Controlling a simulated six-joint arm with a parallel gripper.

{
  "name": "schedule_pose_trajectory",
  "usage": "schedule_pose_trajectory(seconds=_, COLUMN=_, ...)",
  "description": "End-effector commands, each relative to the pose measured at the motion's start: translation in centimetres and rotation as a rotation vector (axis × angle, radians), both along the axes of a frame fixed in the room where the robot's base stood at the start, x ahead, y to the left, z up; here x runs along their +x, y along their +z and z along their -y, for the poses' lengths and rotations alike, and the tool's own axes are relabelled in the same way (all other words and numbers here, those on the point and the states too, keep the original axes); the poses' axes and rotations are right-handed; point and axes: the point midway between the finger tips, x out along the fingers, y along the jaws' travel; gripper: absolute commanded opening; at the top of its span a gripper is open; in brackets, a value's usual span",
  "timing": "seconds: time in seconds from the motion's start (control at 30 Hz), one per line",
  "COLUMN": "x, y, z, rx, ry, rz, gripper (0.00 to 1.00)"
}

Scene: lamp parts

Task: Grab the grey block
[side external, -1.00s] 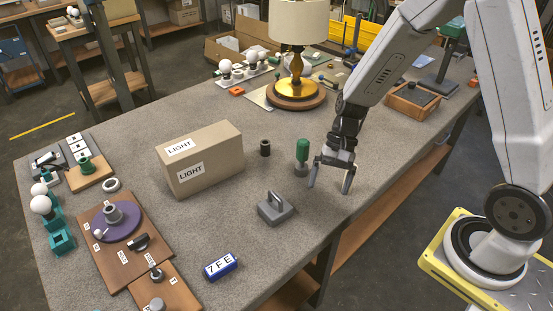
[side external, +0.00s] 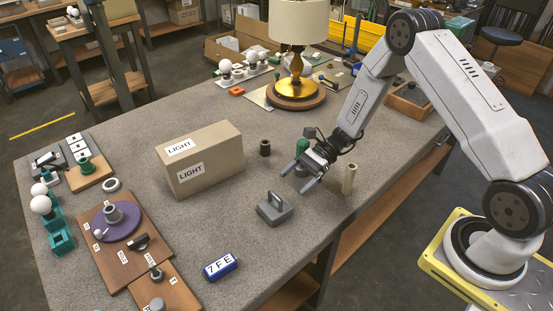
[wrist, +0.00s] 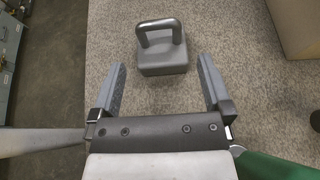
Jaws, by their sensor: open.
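The grey block (side external: 274,209) has a handle loop on top and stands upright on the table, in front of the cardboard box. It also shows in the wrist view (wrist: 162,53), near the top middle, beyond the fingertips and between their lines. My gripper (side external: 297,180) is open and empty, above the table just up and right of the block in the side view. In the wrist view its two fingers (wrist: 160,75) are spread wide and do not touch the block.
A green-topped part (side external: 303,148) stands close behind my gripper, partly hidden. A tan cylinder (side external: 349,179) stands to its right. A cardboard box (side external: 208,170) is to the left, a blue labelled block (side external: 220,266) nearer the front. Table around the grey block is clear.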

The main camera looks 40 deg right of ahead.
Motion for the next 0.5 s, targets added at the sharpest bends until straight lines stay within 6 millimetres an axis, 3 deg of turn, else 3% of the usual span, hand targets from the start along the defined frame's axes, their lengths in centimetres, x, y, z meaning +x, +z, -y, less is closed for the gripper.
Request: schedule_pose_trajectory(seconds=0.5, x=0.2, y=-1.0, z=-2.4, rx=-0.003, ry=0.003, rz=0.001, gripper=1.0)
